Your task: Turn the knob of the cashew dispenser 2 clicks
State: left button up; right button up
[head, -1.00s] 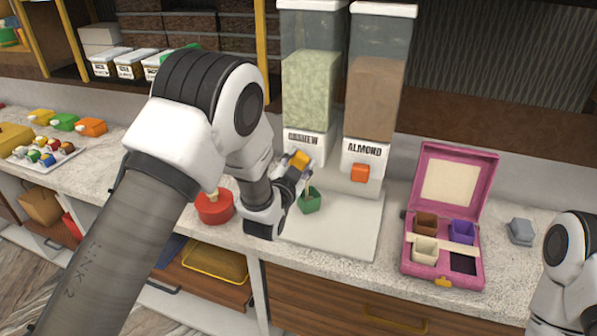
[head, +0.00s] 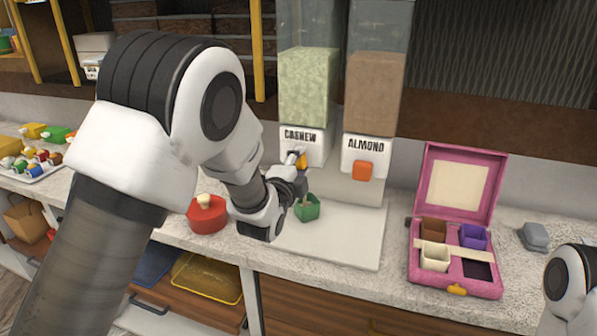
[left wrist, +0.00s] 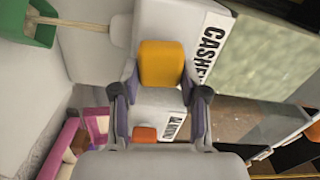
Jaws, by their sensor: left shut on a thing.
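The cashew dispenser (head: 303,142) stands at the back of the counter, with pale green contents and a CASHEW label. Its yellow-orange knob (head: 302,161) is partly hidden by my left gripper (head: 298,165). In the left wrist view, the knob (left wrist: 161,63) sits between the two fingers of my left gripper (left wrist: 162,92), which is shut on it. A green cup (head: 307,209) stands below the cashew dispenser. A thin tan streak (left wrist: 85,25) runs from the dispenser into the cup. My right gripper is out of view.
The almond dispenser (head: 366,155) with an orange knob (head: 363,171) stands close on the right. A red pot (head: 207,214) is left of my gripper. A pink box (head: 455,287) with small cups and a grey block (head: 535,236) are at right. The white base (head: 345,240) is clear in front.

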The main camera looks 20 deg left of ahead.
pick_arm(q)
jog(key=shift+m+b, duration=0.45)
jog(key=shift+m, duration=0.35)
jog(key=o, duration=1.1)
jog(key=shift+w, duration=0.1)
jog(key=shift+o, duration=0.2)
jog(key=shift+f, duration=0.1)
jog(key=s, duration=1.2)
jog(key=shift+a, duration=0.2)
